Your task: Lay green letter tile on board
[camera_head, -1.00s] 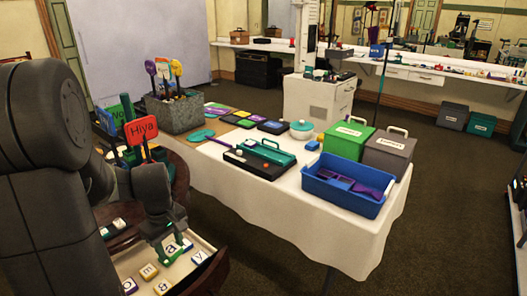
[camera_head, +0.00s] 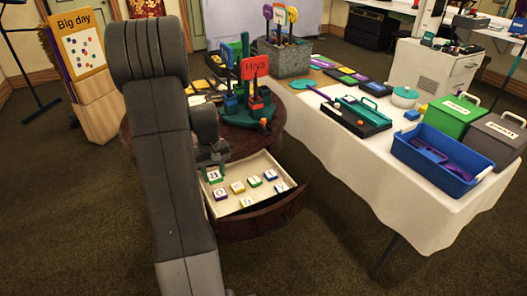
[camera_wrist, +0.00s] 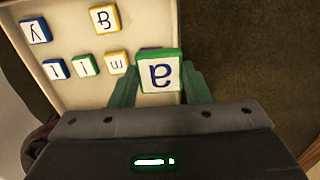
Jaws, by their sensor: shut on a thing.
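My gripper (camera_head: 212,166) is shut on a white letter tile with green edges (camera_head: 214,176), marked "a". It also shows in the wrist view (camera_wrist: 160,72), gripped between my green fingers (camera_wrist: 163,88). The tile is at the back left of an open cream drawer (camera_head: 262,166). I cannot tell how far it is above the drawer floor. A yellow "Big day" board (camera_head: 66,20) stands at the far left, with small coloured squares on its white panel. I cannot tell if it is the task's board.
Paddle signs, one reading "Hiya" (camera_head: 255,67), stand on the round table behind. A white-clothed table (camera_head: 345,165) is to the right.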

